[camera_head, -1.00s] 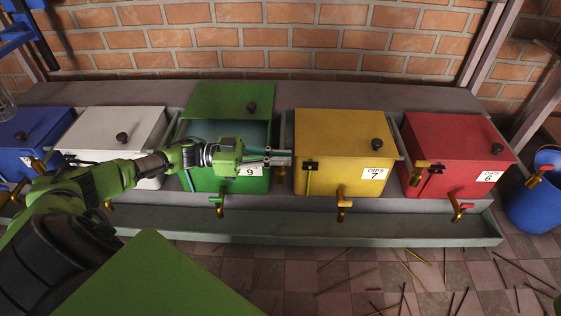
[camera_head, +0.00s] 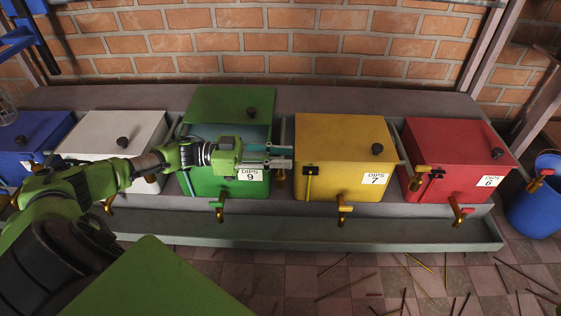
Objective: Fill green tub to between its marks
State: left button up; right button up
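The green tub (camera_head: 205,182) stands between the white and yellow tubs, its green lid (camera_head: 225,105) raised at the back and its inside partly showing. A "DIPS 9" label (camera_head: 250,175) is on its front, with a brass tap (camera_head: 219,208) below. My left gripper (camera_head: 280,157) reaches across the tub's opening to its right edge. Its two fingers look apart, with nothing seen between them. A brass fitting (camera_head: 280,175) shows just below the fingertips; I cannot tell if they touch it. The level inside and its marks cannot be made out. My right gripper is not in view.
A yellow tub (camera_head: 335,150) and a red tub (camera_head: 450,150) stand to the right, white (camera_head: 110,130) and blue (camera_head: 25,140) tubs to the left. A blue bucket (camera_head: 535,210) is at far right. Thin sticks lie on the floor.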

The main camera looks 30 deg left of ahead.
pick_arm(q)
notch_tip(320, 180, up, 8)
jog(key=shift+f, duration=0.1)
dwell(0.5)
